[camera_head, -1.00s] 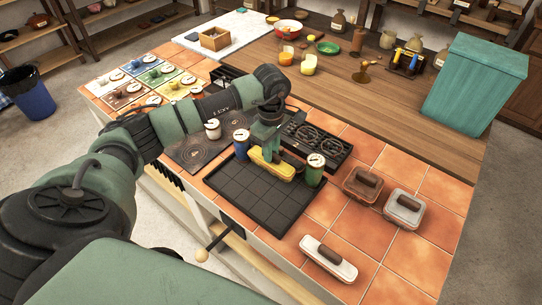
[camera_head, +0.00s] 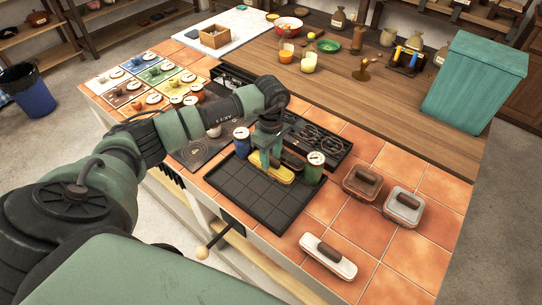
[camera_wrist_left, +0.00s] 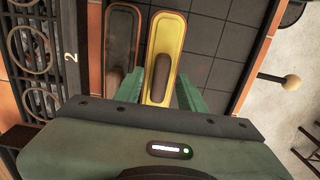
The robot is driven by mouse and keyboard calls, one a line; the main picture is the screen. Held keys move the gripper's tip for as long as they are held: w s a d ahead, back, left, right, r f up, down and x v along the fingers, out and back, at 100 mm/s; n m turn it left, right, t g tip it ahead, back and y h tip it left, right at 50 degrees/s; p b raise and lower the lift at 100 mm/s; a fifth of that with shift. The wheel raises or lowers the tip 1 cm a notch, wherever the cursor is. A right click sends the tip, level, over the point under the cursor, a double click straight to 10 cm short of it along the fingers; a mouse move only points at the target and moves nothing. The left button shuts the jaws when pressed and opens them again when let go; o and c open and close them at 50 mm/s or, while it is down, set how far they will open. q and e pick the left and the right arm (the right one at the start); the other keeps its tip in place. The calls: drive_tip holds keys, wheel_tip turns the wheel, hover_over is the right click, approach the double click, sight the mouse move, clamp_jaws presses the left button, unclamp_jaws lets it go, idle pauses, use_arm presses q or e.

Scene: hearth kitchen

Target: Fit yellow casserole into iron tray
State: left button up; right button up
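The yellow casserole (camera_head: 279,174) is a long narrow dish with a brown handle. It is at the far edge of the dark, gridded iron tray (camera_head: 262,205); whether it is fully seated is hard to tell. My left gripper (camera_head: 270,159) is above it, pointing down. In the left wrist view the green fingers of the left gripper (camera_wrist_left: 160,85) stand on either side of the yellow casserole (camera_wrist_left: 170,32), with yellow showing on both sides of its handle, so they look open. A dark casserole (camera_wrist_left: 122,40) lies parallel, close beside it. My right gripper is not in view.
A blue jar (camera_head: 241,141) and a green jar (camera_head: 314,168) stand at the tray's far corners. A dark rack (camera_head: 318,139) lies behind. Brown (camera_head: 362,182), grey (camera_head: 403,207) and white (camera_head: 328,256) lidded dishes sit on the tiles at right. The tray's near part is empty.

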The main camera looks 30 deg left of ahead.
sight(271, 158)
use_arm(q)
wheel_tip(271, 158, up, 12)
drive_tip(key=b, duration=0.3)
drive_tip(key=shift+r, duration=0.2)
idle(0.4)
